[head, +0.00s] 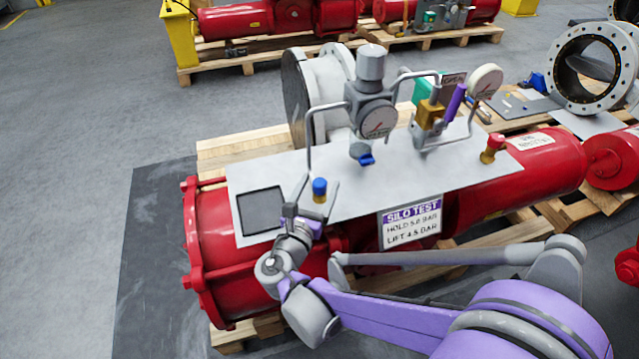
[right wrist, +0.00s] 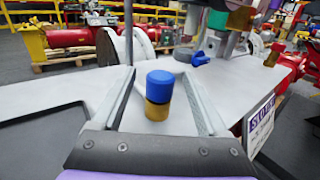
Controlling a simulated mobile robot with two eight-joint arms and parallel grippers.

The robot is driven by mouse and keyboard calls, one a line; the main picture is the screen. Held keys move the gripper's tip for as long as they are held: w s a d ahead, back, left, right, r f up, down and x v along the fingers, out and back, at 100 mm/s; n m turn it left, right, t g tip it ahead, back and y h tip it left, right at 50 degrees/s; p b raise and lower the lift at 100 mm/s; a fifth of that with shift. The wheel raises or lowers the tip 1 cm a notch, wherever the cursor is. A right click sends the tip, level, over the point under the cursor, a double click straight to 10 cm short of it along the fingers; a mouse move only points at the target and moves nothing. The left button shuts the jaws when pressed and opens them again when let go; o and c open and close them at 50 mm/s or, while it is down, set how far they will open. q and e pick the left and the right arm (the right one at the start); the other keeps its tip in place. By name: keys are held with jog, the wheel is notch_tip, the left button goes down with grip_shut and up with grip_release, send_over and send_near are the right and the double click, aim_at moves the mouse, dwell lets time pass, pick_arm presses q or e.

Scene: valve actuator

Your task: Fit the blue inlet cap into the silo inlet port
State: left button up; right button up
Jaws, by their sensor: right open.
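The blue cap (head: 319,186) sits upright on top of a short brass fitting (head: 319,198) on the grey panel. In the right wrist view the blue cap (right wrist: 165,84) and the brass fitting (right wrist: 157,110) line up between my fingers. I cannot tell how deeply the cap is seated. My right gripper (head: 320,182) is open, with one finger on each side of the cap and a visible gap on both sides. It also shows in the right wrist view (right wrist: 160,76). My left gripper is not in view.
A dark square pad (head: 262,211) lies on the grey panel (head: 345,190). A gauge and regulator (head: 377,118) with bent pipes rises behind the cap. A red cap on brass (head: 491,148) stands at the panel's right end. The red actuator (head: 540,160) lies below on a pallet.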

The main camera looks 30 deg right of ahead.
jog(key=p+v, duration=0.1)
jog(key=v, duration=0.9)
jog(key=shift+s, duration=0.1)
